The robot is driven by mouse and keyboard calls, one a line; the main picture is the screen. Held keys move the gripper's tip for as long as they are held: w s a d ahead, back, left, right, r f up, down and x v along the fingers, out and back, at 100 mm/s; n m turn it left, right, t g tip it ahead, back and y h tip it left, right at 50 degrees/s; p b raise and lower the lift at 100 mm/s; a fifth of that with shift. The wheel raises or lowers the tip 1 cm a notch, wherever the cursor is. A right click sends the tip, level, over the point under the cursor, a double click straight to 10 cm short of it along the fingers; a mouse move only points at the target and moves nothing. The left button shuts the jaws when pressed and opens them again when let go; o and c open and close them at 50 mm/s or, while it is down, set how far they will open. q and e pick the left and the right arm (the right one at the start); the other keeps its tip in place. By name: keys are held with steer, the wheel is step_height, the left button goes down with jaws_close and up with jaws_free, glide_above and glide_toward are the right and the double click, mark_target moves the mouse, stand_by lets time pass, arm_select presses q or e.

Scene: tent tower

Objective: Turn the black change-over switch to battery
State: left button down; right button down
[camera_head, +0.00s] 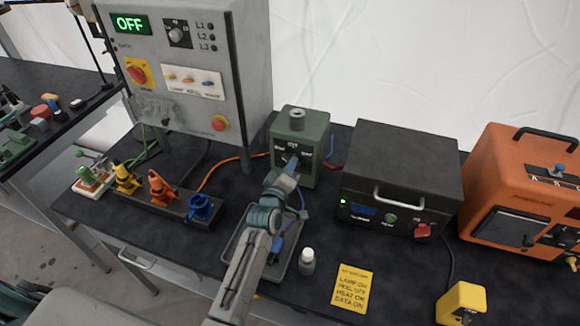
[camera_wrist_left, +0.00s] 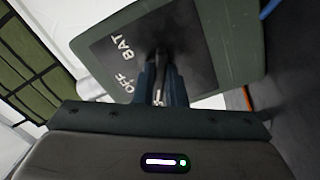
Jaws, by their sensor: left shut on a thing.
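The box's labelled dark panel fills the upper part of the left wrist view (camera_wrist_left: 208,55), where OFF and BAT can be read. My left gripper (camera_head: 290,163) reaches the panel from the front and is shut on the black switch handle (camera_wrist_left: 160,52). The fingers hide most of the handle, so I cannot tell which label it points to. My right gripper is not in view.
The cabinet (camera_head: 235,60) shows OFF. A socket strip (camera_head: 178,207) with coloured plugs lies left. A black power unit (camera_head: 400,165) and an orange generator (camera_head: 520,190) stand right.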

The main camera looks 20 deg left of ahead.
arm_select(q)
steer(key=shift+f+m, duration=0.1)
steer(key=shift+m, duration=0.2)
steer(key=m+b, duration=0.2)
steer(key=m, duration=0.5)
steer(key=m+b, duration=0.2)
steer(key=m, duration=0.6)
steer(key=m+b, duration=0.3)
steer(key=m, duration=0.5)
steer(key=shift+a, duration=0.35)
steer(key=shift+m, duration=0.3)
steer(key=c, duration=1.5)
jaws_free()
